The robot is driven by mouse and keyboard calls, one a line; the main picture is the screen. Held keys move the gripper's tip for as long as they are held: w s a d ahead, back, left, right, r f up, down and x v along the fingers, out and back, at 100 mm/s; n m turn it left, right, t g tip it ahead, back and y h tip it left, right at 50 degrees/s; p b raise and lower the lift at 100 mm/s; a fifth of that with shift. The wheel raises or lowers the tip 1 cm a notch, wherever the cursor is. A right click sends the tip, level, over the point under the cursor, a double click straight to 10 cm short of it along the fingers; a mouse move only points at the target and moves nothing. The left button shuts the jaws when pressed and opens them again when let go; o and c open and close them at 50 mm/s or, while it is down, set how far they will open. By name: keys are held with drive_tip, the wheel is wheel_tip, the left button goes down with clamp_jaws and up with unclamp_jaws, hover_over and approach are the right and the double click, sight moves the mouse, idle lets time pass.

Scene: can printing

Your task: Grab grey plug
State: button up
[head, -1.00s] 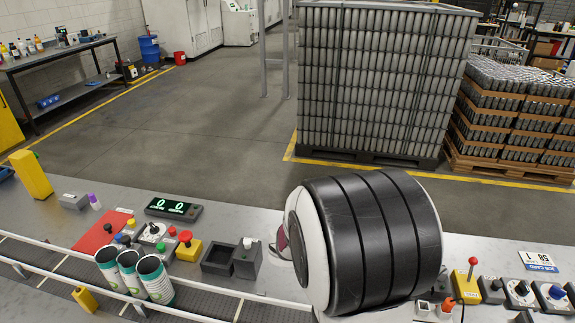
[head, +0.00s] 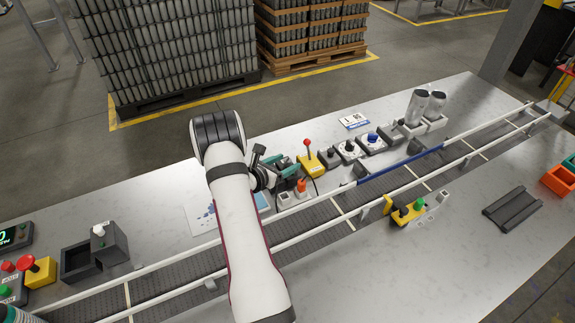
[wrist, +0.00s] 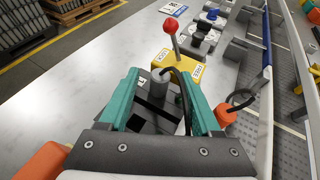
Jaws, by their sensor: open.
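The grey plug (wrist: 159,88) stands upright in a dark block with black slots, and a black cable arches from it to the right. In the wrist view it lies between the two teal fingers of my gripper (wrist: 163,80). The fingers are open, with a visible gap on each side of the plug. In the head view my gripper (head: 288,166) is over the row of controls, left of the yellow lever box. I cannot make out the grey plug there.
An orange plug (wrist: 225,115) with a black cable is close to the right finger. A yellow box (wrist: 178,65) with a red-knobbed lever (wrist: 171,26) stands just beyond. A conveyor (head: 345,203) with rails runs along the right. Bare table (wrist: 95,72) lies to the left.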

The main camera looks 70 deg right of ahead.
drive_tip(key=shift+x, duration=0.8)
clamp_jaws()
drive_tip(key=shift+r, duration=0.1)
